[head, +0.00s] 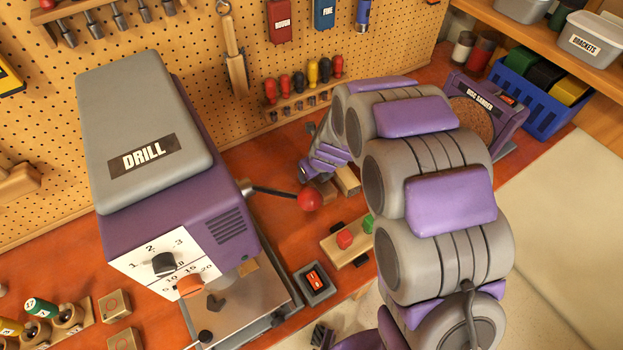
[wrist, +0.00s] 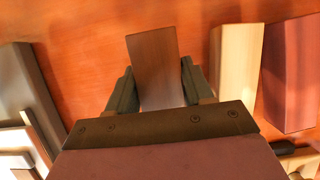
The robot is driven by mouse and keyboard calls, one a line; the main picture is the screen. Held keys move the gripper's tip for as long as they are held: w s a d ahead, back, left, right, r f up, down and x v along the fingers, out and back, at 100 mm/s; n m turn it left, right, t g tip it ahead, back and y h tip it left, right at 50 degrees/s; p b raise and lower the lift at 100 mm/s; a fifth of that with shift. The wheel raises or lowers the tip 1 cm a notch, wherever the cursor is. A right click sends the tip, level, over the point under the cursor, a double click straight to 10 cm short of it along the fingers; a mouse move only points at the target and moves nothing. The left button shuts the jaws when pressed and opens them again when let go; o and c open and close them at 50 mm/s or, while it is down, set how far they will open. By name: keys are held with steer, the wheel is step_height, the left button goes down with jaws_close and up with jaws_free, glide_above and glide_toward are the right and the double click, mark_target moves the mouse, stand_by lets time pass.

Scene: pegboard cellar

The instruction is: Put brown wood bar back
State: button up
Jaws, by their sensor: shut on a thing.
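The brown wood bar (wrist: 154,58) is between the two dark fingers of my gripper (wrist: 157,74) in the wrist view, its far end sticking out past the fingertips. My gripper is shut on it. The orange-red bench top lies beneath; I cannot tell whether the bar touches it. In the head view my arm reaches down to the bench by the pegboard, and its own links mostly hide the gripper and the held bar.
In the wrist view a pale wood bar (wrist: 237,68) and a dark red bar (wrist: 292,75) lie just right of my gripper. The drill (head: 150,150) with its red-knobbed lever (head: 309,200) stands left of my arm. A disc sander (head: 490,112) stands right.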

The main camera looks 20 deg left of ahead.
step_height(320, 180, down, 3)
steer(key=shift+r, duration=0.1)
steer(key=shift+a, duration=0.1)
steer(key=o, duration=1.3)
steer(key=p+v, duration=0.2)
steer(key=v, duration=0.9)
steer(key=shift+w+r, duration=0.1)
steer(key=shift+r, duration=0.45)
